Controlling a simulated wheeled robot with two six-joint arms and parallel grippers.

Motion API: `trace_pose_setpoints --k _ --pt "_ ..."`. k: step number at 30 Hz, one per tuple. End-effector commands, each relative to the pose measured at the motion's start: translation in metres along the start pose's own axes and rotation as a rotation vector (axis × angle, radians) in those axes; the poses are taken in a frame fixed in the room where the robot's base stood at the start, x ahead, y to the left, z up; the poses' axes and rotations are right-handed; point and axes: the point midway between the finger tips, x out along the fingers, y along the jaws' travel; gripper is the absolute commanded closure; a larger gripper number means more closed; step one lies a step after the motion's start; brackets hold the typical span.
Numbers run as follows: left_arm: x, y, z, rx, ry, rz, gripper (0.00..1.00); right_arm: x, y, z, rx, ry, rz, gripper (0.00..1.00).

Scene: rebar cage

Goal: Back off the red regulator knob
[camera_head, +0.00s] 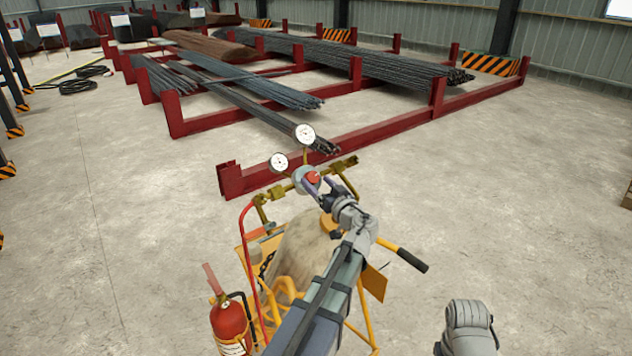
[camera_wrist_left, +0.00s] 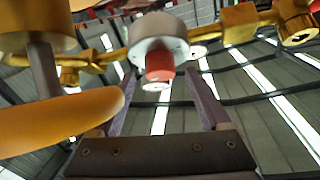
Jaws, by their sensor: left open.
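The red regulator knob (camera_head: 312,178) sticks out of a round grey regulator body on a brass fitting, at the top of a yellow cart. It also shows in the left wrist view (camera_wrist_left: 160,66) below the grey body (camera_wrist_left: 158,38). My left gripper (camera_head: 323,187) is open right at the knob. In the left wrist view its two dark fingers (camera_wrist_left: 160,90) stand apart, one on each side of the knob, with a gap to each. I cannot tell how deep the knob sits between them. Only a grey part of my right arm shows at the lower right; its fingers are not visible.
Two white-faced gauges (camera_head: 279,162) (camera_head: 305,134) stand above the regulator. A fire extinguisher (camera_head: 230,323) hangs at the cart's left. A yellow cylinder shape (camera_wrist_left: 60,125) is close at left in the wrist view. Red racks (camera_head: 290,158) with rebar lie beyond; the floor at right is clear.

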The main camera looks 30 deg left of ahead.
Motion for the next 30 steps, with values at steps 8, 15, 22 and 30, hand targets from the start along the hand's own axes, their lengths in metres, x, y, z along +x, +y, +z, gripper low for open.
trace_pose_setpoints --k 8,15,22,30 --pt "0.0149 -0.0003 0.0001 0.000 0.000 0.000 0.20 0.0000 0.0000 0.0000 0.000 0.000 0.000 0.50" --pt "0.0146 -0.0003 0.0001 0.000 0.000 0.000 0.23 0.0000 0.0000 0.0000 0.000 0.000 0.000 0.50" --pt "0.0144 -0.0003 0.0001 0.000 0.000 0.000 0.49 0.0000 0.0000 0.0000 0.000 0.000 0.000 0.50" --pt "0.0144 -0.0002 0.0001 0.000 0.000 0.000 0.80 0.0000 0.0000 0.0000 0.000 0.000 0.000 0.50"
